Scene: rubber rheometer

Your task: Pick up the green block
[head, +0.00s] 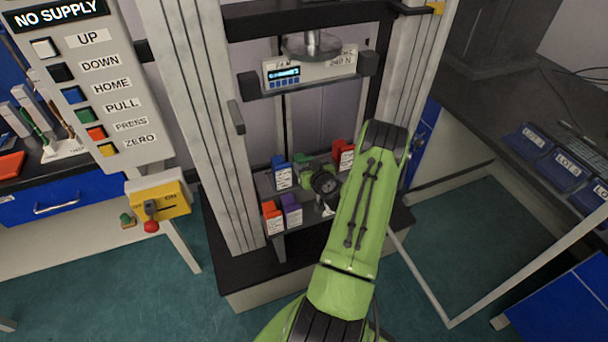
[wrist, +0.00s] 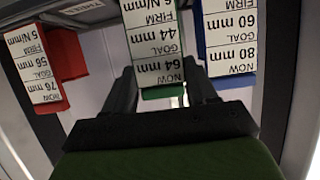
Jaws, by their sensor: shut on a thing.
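The green block (wrist: 157,48) stands between the two dark fingers of my gripper (wrist: 161,92) in the wrist view. Its white label, upside down there, reads goal 44 mm and now 64 mm. My gripper is shut on this block. In the head view the green block (head: 302,158) shows only in part, at the back of the shelf, behind my wrist. Whether its base touches the shelf is hidden.
A blue block (head: 282,173) stands left of the green one and a red block (head: 344,153) right. An orange block (head: 272,217) and a purple block (head: 291,209) stand in front. The machine's upper head (head: 312,72) hangs above, between two columns.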

